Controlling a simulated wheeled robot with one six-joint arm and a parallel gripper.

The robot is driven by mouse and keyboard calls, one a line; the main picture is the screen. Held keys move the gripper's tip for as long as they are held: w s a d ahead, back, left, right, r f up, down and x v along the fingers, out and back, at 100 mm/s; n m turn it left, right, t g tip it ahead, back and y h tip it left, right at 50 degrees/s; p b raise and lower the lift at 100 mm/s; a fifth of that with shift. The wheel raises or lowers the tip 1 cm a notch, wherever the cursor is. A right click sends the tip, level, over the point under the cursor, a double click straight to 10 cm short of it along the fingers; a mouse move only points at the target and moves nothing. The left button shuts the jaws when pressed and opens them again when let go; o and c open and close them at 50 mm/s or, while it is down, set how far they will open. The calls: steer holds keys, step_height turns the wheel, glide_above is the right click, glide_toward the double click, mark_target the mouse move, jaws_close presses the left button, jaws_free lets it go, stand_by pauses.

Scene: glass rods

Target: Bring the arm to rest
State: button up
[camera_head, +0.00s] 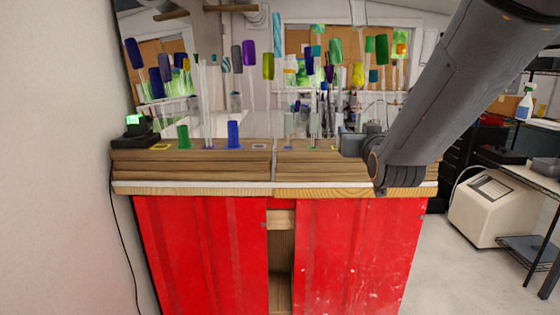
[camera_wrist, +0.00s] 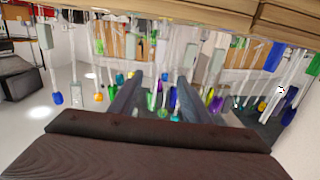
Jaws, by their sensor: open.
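My arm reaches in from the upper right of the head view and ends low over the right part of the wooden bench (camera_head: 200,167). The dark end of the arm shows there, but its fingers are not clear. In the wrist view my gripper (camera_wrist: 158,78) has its two fingers apart with nothing held between them. Glass rods with coloured ends, such as a purple one (camera_head: 249,53) and a yellow one (camera_head: 268,66), stand above the bench. In the wrist view the rods appear upside down beyond the fingers.
A green holder (camera_head: 183,136) and a blue holder (camera_head: 233,134) stand on the bench, left of my arm. A small device with a green display (camera_head: 134,129) sits at its left end. Red cabinet doors (camera_head: 200,255) are below. A white machine (camera_head: 490,207) stands at right.

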steer(key=s+f+g, duration=0.4)
steer(key=f, duration=0.4)
steer(key=s+f+g, duration=0.3)
steer(key=s+f, duration=0.1)
steer(key=f, duration=0.4)
steer(key=s+f+g, duration=0.4)
steer(key=s+f, duration=0.1)
steer(key=s, duration=0.5)
steer(key=s+f+g, duration=0.5)
steer(key=s+f, duration=0.1)
steer(key=s, duration=0.4)
steer(key=shift+s+f, duration=0.2)
steer(key=shift+f, duration=0.1)
